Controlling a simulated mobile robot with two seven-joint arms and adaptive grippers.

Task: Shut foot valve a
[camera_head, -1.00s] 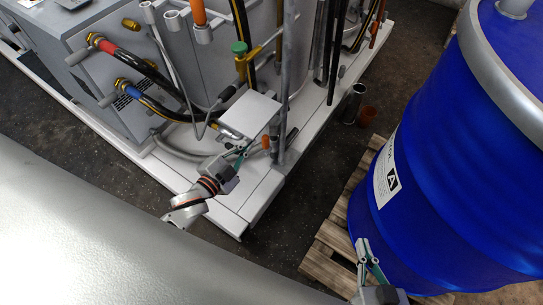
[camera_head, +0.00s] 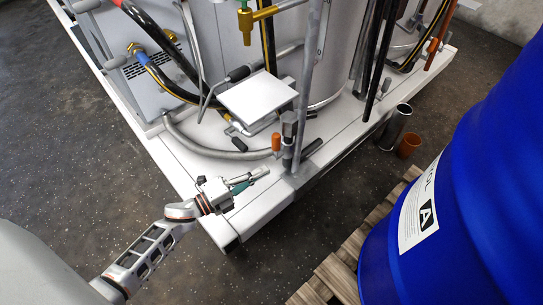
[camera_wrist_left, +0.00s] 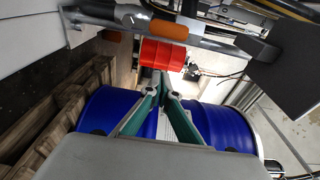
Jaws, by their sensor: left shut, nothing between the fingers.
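A small valve with an orange handle (camera_head: 276,141) sits at the foot of a grey upright pipe (camera_head: 308,75), near the corner of the white skid. I take it as the foot valve; no letter on it is legible. In the left wrist view an orange grip (camera_wrist_left: 168,30) on a grey pipe crosses above the fingers. My left gripper (camera_head: 262,173) is shut and empty, below and slightly left of the orange handle in the head view, apart from it. Its fingertips (camera_wrist_left: 161,78) meet in the wrist view. My right gripper is out of view.
A blue drum (camera_head: 455,215) labelled A stands on a wooden pallet (camera_head: 335,275) at right. A steel cup (camera_head: 397,122) and a rust-coloured cup (camera_head: 409,146) stand on the floor. A white square plate (camera_head: 258,98) and hoses lie behind the valve. Dark floor is clear at front.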

